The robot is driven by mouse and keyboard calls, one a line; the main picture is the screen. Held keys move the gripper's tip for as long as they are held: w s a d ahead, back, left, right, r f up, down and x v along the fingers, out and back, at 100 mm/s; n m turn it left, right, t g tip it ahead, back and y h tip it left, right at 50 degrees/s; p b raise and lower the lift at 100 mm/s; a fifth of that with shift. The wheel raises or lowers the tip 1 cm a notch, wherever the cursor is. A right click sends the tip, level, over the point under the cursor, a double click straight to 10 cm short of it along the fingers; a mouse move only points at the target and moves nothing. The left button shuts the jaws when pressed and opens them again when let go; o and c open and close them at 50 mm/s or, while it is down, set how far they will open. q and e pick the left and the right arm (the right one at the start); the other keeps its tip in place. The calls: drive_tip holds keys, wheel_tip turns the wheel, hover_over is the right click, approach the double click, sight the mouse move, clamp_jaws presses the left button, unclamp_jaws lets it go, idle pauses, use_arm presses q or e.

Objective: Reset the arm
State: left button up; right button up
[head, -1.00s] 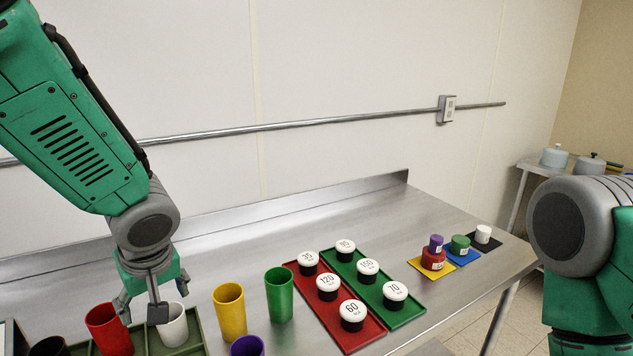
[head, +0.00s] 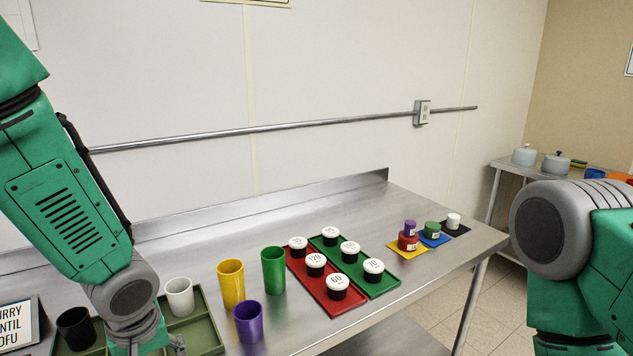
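My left arm comes in from the left, and its wrist hangs over the green tray (head: 205,334) at the front left. A small part of my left gripper (head: 176,343) shows at the bottom edge; its fingertips are mostly hidden or cut off. A white cup (head: 180,297) stands upright in the tray just right of my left wrist, apart from the gripper. A black cup (head: 76,328) stands left of the wrist. The red cup is hidden behind my arm. My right arm stands at the right edge, and its gripper is out of view.
Yellow (head: 231,285), green (head: 273,270) and purple (head: 248,321) cups stand right of the tray. Red (head: 333,307) and green (head: 381,286) trays hold lidded containers. Small containers sit on coloured mats at the far right. A sign (head: 15,325) stands at left.

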use_arm(q)
drive_tip(key=s+d+f+m+g+h, duration=0.15)
drive_tip(key=s+f+m, duration=0.25)
drive_tip(key=s+f, duration=1)
drive_tip(key=s+a+f+m, duration=0.1)
drive_tip(key=s+a+f, duration=0.1)
drive_tip(key=s+f, duration=0.3)
drive_tip(key=s+a+f+m, duration=0.2)
drive_tip(key=s+a, duration=0.1)
drive_tip(key=s, duration=0.4)
wheel_tip(320, 180, down, 7)
drive_tip(key=w+d+m+b, duration=0.1)
drive_tip(key=w+b, duration=0.1)
drive_tip(key=b, duration=0.6)
drive_tip(key=shift+w+d+f, duration=0.2)
drive_tip(key=shift+w+d, duration=0.15)
use_arm(e)
wheel_tip(320, 180, down, 8)
drive_tip(key=shift+s+d, duration=0.15)
drive_tip(key=shift+s, duration=0.05)
